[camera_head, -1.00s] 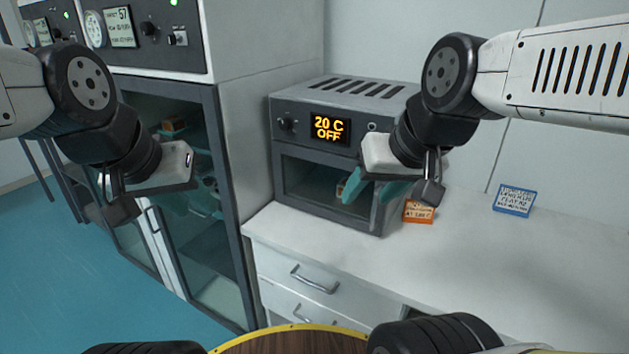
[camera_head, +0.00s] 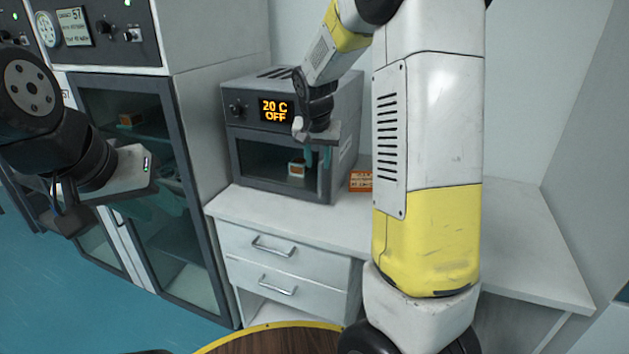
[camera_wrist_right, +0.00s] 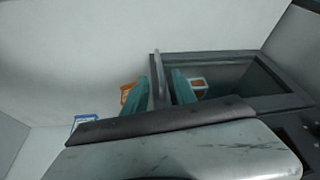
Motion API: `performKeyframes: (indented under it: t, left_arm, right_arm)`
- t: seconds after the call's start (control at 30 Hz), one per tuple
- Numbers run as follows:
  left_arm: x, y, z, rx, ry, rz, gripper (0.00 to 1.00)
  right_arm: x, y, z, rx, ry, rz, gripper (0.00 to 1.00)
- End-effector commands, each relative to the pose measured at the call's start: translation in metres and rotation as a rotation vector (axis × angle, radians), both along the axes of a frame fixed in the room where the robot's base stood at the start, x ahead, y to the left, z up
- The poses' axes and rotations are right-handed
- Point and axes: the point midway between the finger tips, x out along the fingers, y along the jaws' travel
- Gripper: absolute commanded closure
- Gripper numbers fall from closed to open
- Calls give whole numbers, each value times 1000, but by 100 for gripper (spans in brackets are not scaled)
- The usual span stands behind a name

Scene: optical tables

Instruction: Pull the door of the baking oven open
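The baking oven (camera_head: 241,121) stands on the white counter, its display reading 20 C OFF. Its glass door (camera_head: 262,162) looks shut, with a small orange-and-white box (camera_head: 297,168) behind the glass. My right gripper (camera_head: 318,157) is at the door's right side, its teal fingers apart. In the right wrist view, the upright door handle (camera_wrist_right: 160,78) stands between the fingers of my right gripper (camera_wrist_right: 165,95); a gap shows on one side, and contact is unclear. My left gripper (camera_head: 150,178) is in front of the glass cabinet, away from the oven; its fingers are hard to make out.
A glass-fronted cabinet (camera_head: 170,88) stands left of the oven. Drawers with metal handles (camera_head: 272,247) are below the counter (camera_head: 225,205). An orange sign (camera_head: 361,181) stands right of the oven; a blue sign (camera_wrist_right: 84,121) shows in the right wrist view. A round wooden top (camera_head: 270,342) is in front.

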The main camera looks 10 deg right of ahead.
Motion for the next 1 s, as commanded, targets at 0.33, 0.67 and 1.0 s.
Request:
performKeyframes:
  t: [0.33,0.67,1.0]
  left_arm:
    - [0,0,0,0,0,0,64]
    - [0,0,0,0,0,0,64]
    - [0,0,0,0,0,0,64]
  right_arm:
    - [24,-4,-34,-27,5,-23,67]
    - [41,-11,-79,-27,4,-23,67]
    - [45,-12,-87,-26,2,-22,67]
